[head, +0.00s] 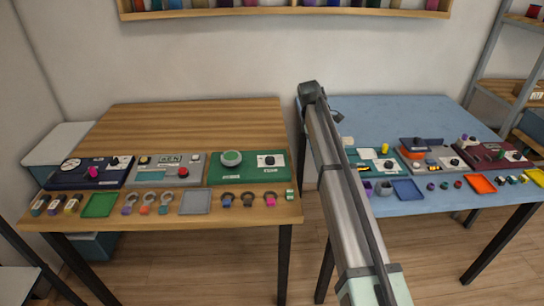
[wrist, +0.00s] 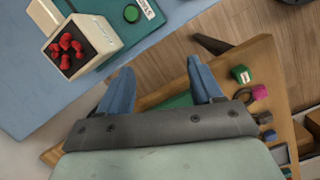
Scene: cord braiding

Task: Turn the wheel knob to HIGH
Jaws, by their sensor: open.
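I cannot tell which knob is the wheel knob, and no label reads clearly as HIGH. In the head view, a round green knob (head: 231,157) and a small black knob (head: 269,160) sit on the green panel (head: 220,174) on the wooden table. A red knob (head: 183,172) sits on the grey panel, and a magenta knob (head: 93,172) on the navy panel. In the wrist view, a cream box (wrist: 92,42) with a red lobed cluster stands on a teal panel. My gripper (wrist: 160,88) is open and empty in the wrist view, apart from these; the head view does not show its fingers.
My arm crosses the gap between the wooden table (head: 190,120) and the blue table (head: 420,108), hiding part of the blue one. Coloured rings, trays and small blocks line both front edges. The back of the wooden table is clear. A shelf rack (head: 500,70) stands at right.

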